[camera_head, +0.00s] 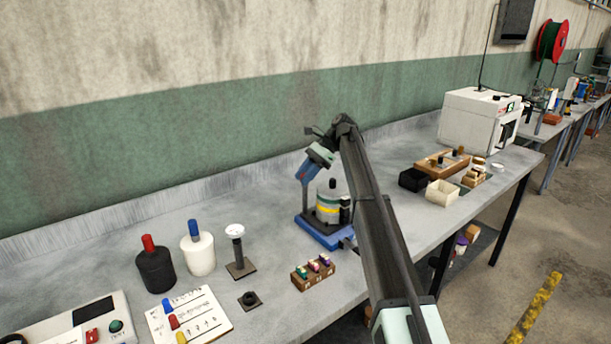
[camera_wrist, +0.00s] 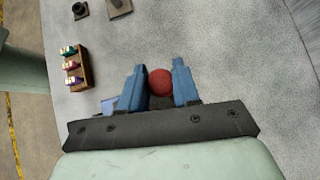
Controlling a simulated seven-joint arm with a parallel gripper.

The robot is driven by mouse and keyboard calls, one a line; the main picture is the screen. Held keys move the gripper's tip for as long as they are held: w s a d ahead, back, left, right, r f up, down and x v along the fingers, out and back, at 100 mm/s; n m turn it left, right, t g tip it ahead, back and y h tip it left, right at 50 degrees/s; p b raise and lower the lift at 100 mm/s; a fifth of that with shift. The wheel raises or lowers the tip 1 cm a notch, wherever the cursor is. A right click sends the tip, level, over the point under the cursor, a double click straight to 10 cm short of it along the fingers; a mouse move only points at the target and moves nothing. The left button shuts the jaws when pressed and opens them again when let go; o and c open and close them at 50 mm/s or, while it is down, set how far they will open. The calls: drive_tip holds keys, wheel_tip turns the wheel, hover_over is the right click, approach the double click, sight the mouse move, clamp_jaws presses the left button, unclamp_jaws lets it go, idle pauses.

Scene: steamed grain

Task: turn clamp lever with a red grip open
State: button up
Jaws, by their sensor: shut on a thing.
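The clamp stands on a blue base (camera_head: 325,233) near the middle of the bench in the head view. It holds a grey cylinder with a yellow band (camera_head: 328,208). The red round grip (camera_wrist: 159,82) of its lever shows in the wrist view between my two blue fingers. My gripper (camera_wrist: 159,88) is shut on the red grip. In the head view my gripper (camera_head: 307,172) is above the left side of the clamp, pointing down. The grip and most of the lever are hidden there by my gripper and arm.
A wooden block with several coloured pieces (camera_head: 313,272) lies in front of the clamp. A post with a white top (camera_head: 237,250), a white bottle (camera_head: 198,250) and a black bottle (camera_head: 155,268) stand to the left. Trays (camera_head: 442,193) and a white machine (camera_head: 478,122) are at right.

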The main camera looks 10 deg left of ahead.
drive_tip(key=shift+s+a, duration=0.1)
drive_tip(key=shift+a, duration=0.15)
drive_tip(key=o, duration=0.8)
drive_tip(key=shift+o, duration=1.2)
drive_tip(key=shift+d, duration=0.1)
